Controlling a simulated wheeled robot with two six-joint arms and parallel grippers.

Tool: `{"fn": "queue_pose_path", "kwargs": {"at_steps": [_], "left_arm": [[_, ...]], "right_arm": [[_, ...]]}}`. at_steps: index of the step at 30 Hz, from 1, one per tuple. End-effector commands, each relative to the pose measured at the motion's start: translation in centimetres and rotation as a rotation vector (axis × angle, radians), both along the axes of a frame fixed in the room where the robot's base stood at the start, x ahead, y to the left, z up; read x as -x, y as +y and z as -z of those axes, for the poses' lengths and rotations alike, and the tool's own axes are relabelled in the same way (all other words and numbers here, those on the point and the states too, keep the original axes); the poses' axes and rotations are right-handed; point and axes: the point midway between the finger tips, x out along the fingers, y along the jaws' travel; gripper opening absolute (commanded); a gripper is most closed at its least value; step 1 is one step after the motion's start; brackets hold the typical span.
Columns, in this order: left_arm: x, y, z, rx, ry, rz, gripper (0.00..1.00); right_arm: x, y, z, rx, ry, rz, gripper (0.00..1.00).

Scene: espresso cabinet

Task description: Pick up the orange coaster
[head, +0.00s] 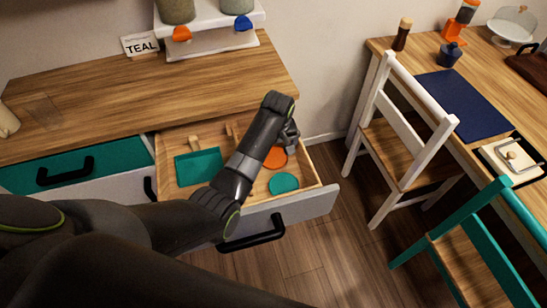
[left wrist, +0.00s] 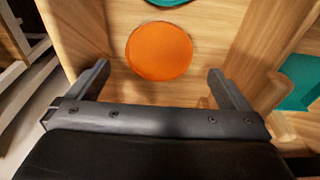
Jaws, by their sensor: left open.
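The orange coaster (head: 276,158) is a flat disc lying on the wooden floor of the open drawer (head: 322,171). In the head view my left arm and gripper partly cover it. In the left wrist view the whole orange coaster (left wrist: 159,51) shows, just beyond the fingertips and between their lines. My left gripper (left wrist: 160,76) is open and empty, with its two fingers apart above the drawer. In the head view my left gripper (head: 290,138) points down at the drawer's far right part. My right gripper is not in view.
A teal coaster (head: 284,183) lies in the same drawer, nearer its front. A teal dustpan-like piece (head: 198,167) lies in the left part. The wooden counter (head: 150,90) stands behind the drawer. A white chair (head: 397,140) stands to the right, with free floor between.

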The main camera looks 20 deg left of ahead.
Motion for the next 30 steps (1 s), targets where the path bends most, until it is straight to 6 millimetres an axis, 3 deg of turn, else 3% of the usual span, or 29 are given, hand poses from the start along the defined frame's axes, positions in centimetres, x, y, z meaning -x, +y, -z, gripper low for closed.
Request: {"fn": "queue_pose_path", "kwargs": {"at_steps": [12, 22, 30], "left_arm": [[-0.7, 0.4, 4.5, -0.002, 0.002, 0.000, 1.00], [-0.8, 0.4, 5.1, -0.001, 0.000, -0.001, 1.00], [-0.8, 0.4, 5.1, 0.000, 0.000, 0.000, 0.67]], "right_arm": [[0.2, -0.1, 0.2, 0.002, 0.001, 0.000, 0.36], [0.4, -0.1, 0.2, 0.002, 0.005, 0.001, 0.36], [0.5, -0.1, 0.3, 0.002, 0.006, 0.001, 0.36]]}}
